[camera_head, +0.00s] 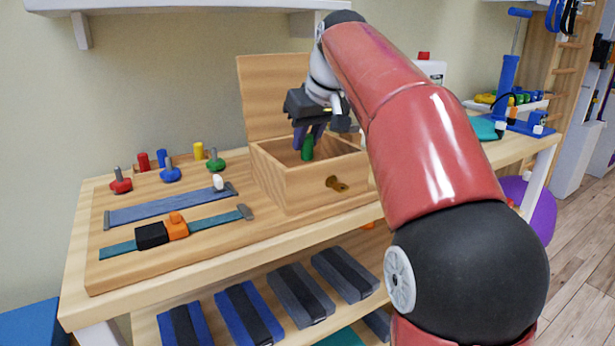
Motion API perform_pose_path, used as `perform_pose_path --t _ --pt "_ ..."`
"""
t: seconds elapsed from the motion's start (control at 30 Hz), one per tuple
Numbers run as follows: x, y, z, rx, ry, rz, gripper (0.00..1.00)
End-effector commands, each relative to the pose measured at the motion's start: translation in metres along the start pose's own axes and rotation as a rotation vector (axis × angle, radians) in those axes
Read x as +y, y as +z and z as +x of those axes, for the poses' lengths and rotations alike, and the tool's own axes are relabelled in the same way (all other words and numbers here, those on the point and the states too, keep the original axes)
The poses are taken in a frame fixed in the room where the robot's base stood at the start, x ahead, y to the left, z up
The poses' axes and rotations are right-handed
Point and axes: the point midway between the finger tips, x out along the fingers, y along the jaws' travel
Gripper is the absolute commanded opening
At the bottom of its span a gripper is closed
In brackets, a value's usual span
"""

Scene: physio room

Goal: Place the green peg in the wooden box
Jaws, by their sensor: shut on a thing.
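The green peg (307,150) is held upright in my gripper (309,137), which is shut on it. The wooden box (297,187) stands on the wooden board at the right, with its lid (272,100) raised at the back. The peg shows over the box's opening, in front of the inner back wall. I cannot tell from this view how deep its lower end sits or whether it touches the box floor. My arm covers part of the box's right side.
Red, blue and green knobs with metal stems, red, blue and yellow pegs (198,150), and strap boards (172,207) lie left of the box on the board (105,278). A brass latch (336,184) is on the box front. A shelf (180,5) hangs above.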

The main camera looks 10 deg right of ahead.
Motion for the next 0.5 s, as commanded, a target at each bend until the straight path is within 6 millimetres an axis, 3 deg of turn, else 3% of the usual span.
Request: perform_pose_path --t 0.27,0.5 --pt "0.002 0.009 0.013 0.003 0.001 -0.001 0.0" --pt "0.007 0.025 0.042 0.002 0.001 -0.002 0.0"
